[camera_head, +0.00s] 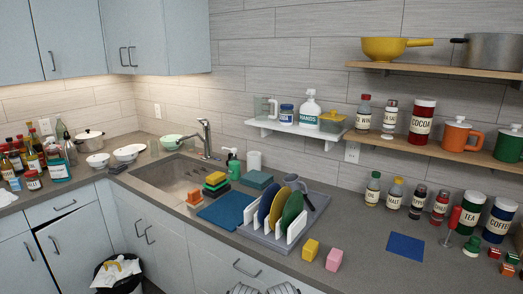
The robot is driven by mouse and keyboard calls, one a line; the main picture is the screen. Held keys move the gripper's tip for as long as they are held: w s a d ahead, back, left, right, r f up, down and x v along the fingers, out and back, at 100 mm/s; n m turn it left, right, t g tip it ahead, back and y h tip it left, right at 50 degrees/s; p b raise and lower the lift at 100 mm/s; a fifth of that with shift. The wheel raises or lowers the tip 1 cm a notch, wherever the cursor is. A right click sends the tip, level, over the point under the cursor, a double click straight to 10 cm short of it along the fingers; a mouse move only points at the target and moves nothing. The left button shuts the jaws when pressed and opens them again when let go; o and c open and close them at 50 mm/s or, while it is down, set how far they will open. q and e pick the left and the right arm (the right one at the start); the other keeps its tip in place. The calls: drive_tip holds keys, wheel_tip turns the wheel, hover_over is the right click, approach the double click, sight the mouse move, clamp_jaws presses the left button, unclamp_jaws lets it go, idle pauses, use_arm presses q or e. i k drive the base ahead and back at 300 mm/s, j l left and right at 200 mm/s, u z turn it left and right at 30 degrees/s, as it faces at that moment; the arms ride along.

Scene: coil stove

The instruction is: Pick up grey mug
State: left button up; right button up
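A grey mug (293,181) is at the back of the grey dish rack tray (257,233) on the counter, right of the sink. It stands behind the upright plates, which hide its lower part. The plates are a dark blue one (264,203), a yellow one (277,208) and a green one (292,211) in a white holder (296,229). Neither of my grippers can be made out in the head view.
A blue cloth (222,211) and stacked sponges (216,180) lie left of the rack. A yellow block (310,250) and a pink block (334,259) sit to its right. A wall shelf (290,129) with bottles hangs above. Jars line the counter's right side.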

sight(296, 187)
drive_tip(key=i+j, duration=0.45)
drive_tip(key=i+j+z, duration=0.2)
drive_tip(key=i+j, duration=0.15)
drive_tip(key=j, duration=0.15)
drive_tip(key=z, duration=1.35)
